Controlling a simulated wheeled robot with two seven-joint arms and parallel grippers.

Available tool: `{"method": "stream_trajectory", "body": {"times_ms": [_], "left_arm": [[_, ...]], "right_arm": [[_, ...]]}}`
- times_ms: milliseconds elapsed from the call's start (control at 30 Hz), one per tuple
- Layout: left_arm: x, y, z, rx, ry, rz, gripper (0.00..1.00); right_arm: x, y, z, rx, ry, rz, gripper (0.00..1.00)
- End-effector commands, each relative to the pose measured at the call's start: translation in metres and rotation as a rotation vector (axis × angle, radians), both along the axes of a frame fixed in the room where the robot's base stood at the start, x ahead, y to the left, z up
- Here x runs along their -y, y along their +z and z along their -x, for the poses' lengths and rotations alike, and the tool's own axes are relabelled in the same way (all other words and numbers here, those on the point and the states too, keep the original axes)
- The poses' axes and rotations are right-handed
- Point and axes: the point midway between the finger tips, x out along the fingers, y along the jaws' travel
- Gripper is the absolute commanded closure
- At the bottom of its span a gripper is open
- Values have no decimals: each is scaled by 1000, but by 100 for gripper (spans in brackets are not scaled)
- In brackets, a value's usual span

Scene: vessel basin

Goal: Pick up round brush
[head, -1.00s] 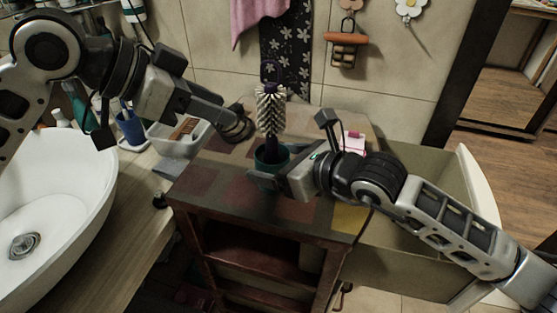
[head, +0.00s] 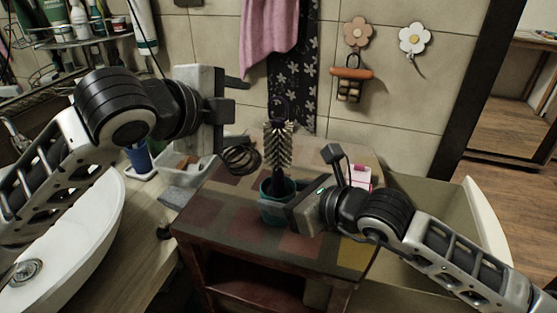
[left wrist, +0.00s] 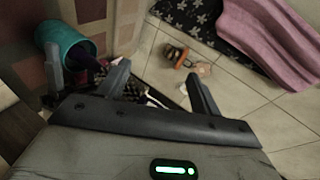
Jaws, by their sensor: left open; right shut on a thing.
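The round brush (head: 277,145) stands upright in a teal cup (head: 270,211) on the small cabinet; its bristles and dark loop end rise above the rim, and its lower end is hidden inside. My right gripper (head: 291,214) is shut on the cup at its right side. My left gripper (head: 240,98) is open and empty, up and left of the brush, its fingers pointing right and apart from it. In the left wrist view, the cup (left wrist: 64,38) lies at the upper left, with the dark brush (left wrist: 88,68) partly hidden by a finger.
The cabinet top (head: 225,208) has coloured squares. A coiled dark thing (head: 241,155) lies behind left of the cup, and a pink-and-white box (head: 360,175) sits at right. A pink towel (head: 268,35) and patterned dark cloth (head: 306,95) hang behind. A white basin (head: 95,220) is left.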

Motion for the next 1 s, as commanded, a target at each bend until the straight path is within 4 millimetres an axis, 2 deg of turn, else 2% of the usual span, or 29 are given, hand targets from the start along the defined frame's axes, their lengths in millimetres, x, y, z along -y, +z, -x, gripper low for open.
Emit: {"method": "stream_trajectory", "body": {"times_ms": [100,267,433,500,567,633,700,833,900,1000], "left_arm": [[9,24,-4,321,-34,-252,35],[19,66,3,725,-13,-612,35],[27,110,27,1063,92,-974,35],[31,121,41,1158,145,-1111,35],[35,122,53,1210,183,-1225,35],[43,104,68,1209,195,-1351,35],[50,69,80,1134,156,-1435,35],[56,10,99,980,57,-1501,35],[58,-14,110,915,13,-1523,35],[60,-35,122,853,-29,-1540,35]], "right_arm": [[0,0,0,0,0,0,67],[0,0,0,0,0,0,67],[0,0,0,0,0,0,67],[0,0,0,0,0,0,67],[0,0,0,0,0,0,67],[0,0,0,0,0,0,67],[0,0,0,0,0,0,67],[0,0,0,0,0,0,67],[0,0,0,-1,0,1,67],[0,0,0,-1,0,1,67]]}}
